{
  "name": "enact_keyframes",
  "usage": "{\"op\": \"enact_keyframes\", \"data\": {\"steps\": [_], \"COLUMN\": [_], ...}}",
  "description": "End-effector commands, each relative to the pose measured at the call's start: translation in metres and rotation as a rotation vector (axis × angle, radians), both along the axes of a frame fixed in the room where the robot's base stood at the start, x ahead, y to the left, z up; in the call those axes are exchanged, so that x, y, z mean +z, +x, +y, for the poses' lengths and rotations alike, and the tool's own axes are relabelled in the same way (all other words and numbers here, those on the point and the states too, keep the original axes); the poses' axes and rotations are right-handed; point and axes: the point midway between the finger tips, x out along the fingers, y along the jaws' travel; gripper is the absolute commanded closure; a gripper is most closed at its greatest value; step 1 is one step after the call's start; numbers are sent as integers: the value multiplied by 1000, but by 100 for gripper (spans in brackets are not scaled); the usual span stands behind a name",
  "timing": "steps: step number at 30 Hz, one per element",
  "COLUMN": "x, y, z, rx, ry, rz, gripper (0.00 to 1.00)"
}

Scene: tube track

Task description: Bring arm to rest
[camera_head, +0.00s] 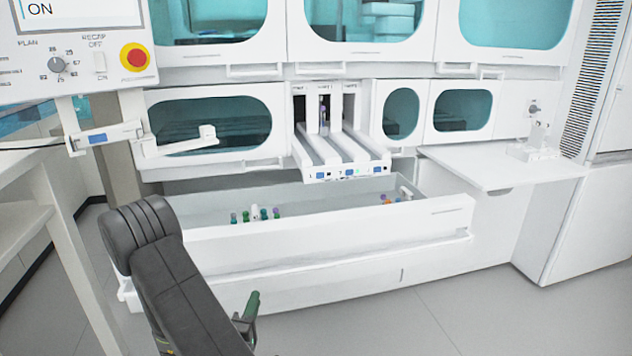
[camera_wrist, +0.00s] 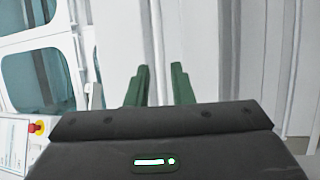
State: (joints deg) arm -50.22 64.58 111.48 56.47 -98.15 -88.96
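My arm reaches into the lower left of the head view, dark grey and bent. My gripper (camera_head: 247,312) has green fingers and is low in front of the white drawer, partly hidden behind my arm. In the wrist view my gripper (camera_wrist: 160,86) shows its two green fingers apart, with nothing between them.
An open white drawer (camera_head: 330,235) holds several coloured tubes (camera_head: 255,214). Above it a tube track (camera_head: 345,158) juts out. A white side shelf (camera_head: 500,166) is at the right. A control panel with a red emergency button (camera_head: 137,57) is upper left. Grey floor (camera_head: 400,325) is clear in front.

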Motion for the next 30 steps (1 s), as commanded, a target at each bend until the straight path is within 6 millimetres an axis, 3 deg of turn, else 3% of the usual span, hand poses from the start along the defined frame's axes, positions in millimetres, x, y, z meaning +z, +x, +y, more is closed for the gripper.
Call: {"op": "enact_keyframes", "data": {"steps": [9, 15, 30], "x": [10, 15, 17], "y": [58, 82, 91], "z": [-9, -11, -11], "rx": [-5, -3, -1], "ry": [3, 1, -1], "rz": [-3, -3, -1], "gripper": [79, 79, 79]}}
